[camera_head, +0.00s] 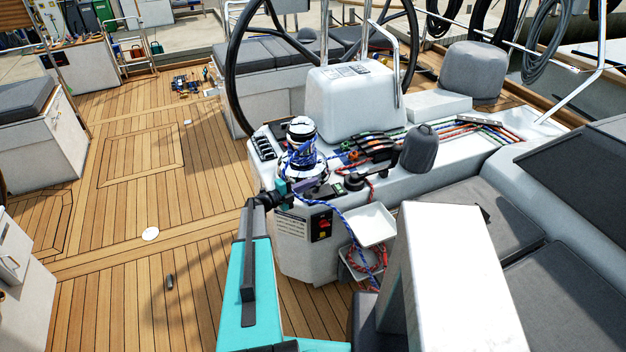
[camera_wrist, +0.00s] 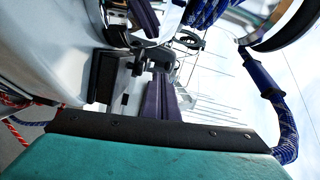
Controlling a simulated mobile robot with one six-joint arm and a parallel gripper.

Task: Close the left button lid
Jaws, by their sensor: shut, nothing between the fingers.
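My gripper (camera_head: 303,187) is shut and empty, with purple fingers low beside the chrome winch (camera_head: 301,135) on the white console. The fingers also show in the wrist view (camera_wrist: 158,88). Just right of the fingers, on the console top, is a small dark button fitting with a green patch (camera_head: 338,189). A round black fitting (camera_head: 353,182) sits beside it. In the wrist view a dark square flap (camera_wrist: 103,76) stands out from the white surface left of the fingers; it looks like a raised lid. I cannot tell whether the fingers touch it. My arm partly hides this area.
A blue rope (camera_head: 336,207) runs from the winch down the console side, and shows close on the right in the wrist view (camera_wrist: 285,125). White trays (camera_head: 370,224) hang below. A grey-covered winch (camera_head: 419,148) and rope clutches (camera_head: 372,146) stand behind. The teak deck (camera_head: 150,200) is mostly clear.

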